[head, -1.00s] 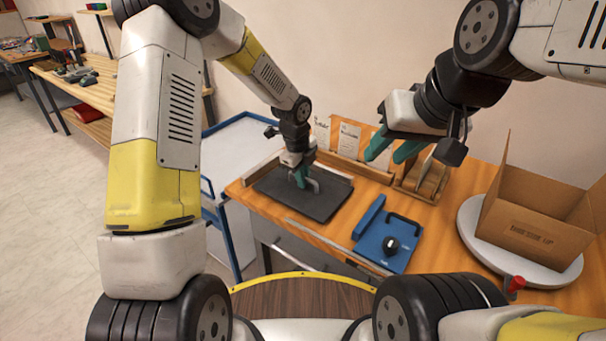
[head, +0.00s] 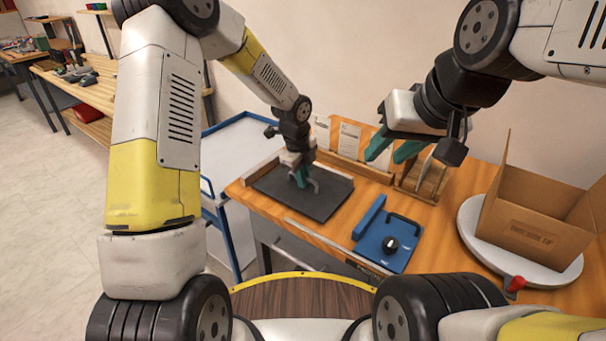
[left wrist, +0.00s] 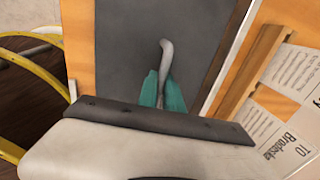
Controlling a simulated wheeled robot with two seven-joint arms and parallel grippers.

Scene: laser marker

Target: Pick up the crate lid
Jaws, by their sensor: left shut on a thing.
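The crate lid is a dark grey flat panel (head: 318,200) with a light grey handle on top. It lies on the left part of the wooden workbench in the head view. It also fills the upper middle of the left wrist view (left wrist: 120,50). My left gripper (head: 302,180) is above the lid, its green fingers shut on the handle (left wrist: 166,62). The fingers also show in the left wrist view (left wrist: 162,92). The lid appears to rest flat on the bench. My right gripper (head: 392,152) hangs empty over the back of the bench, its green fingers apart.
An open cardboard box (head: 535,225) stands on a round white turntable (head: 470,222). A wooden rack (head: 424,180) and paper cards (head: 348,137) line the back. A blue-framed cart (head: 240,150) stands left of the bench.

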